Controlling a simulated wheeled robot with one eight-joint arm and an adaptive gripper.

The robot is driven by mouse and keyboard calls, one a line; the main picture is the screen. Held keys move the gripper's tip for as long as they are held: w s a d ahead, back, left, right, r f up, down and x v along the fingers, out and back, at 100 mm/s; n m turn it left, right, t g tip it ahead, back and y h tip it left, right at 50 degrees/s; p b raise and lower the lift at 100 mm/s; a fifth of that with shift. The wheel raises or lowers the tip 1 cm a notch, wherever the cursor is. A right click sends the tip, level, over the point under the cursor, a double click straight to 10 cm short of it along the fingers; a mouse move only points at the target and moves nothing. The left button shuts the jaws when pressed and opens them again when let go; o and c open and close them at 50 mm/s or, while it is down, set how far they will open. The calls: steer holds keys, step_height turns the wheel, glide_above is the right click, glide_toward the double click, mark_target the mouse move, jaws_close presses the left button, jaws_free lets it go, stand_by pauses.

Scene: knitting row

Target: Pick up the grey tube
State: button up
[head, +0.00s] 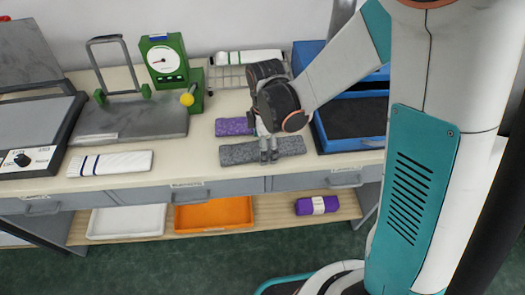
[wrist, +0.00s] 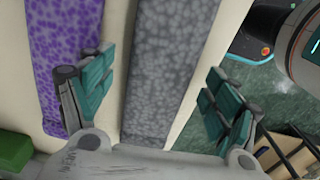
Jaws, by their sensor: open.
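The grey tube (head: 235,153) is speckled and lies lengthwise along the front of the bench top in the head view. In the wrist view the grey tube (wrist: 172,70) runs up the picture between my two fingers. My gripper (head: 269,156) is open and points down over the right part of the tube. In the wrist view my gripper (wrist: 158,82) has one teal-padded finger on each side of the tube, and both look apart from it. The exact height over the bench is hard to tell.
A purple speckled tube (head: 233,126) lies just behind the grey one, close to my left finger in the wrist view. A blue tray (head: 350,124) stands right, a grey metal stand (head: 130,122) left. A white striped tube (head: 110,164) lies front left.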

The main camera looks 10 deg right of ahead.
steer(key=shift+c, duration=0.3)
steer(key=c, duration=0.9)
steer(key=shift+o, duration=0.2)
steer(key=shift+r, duration=0.1)
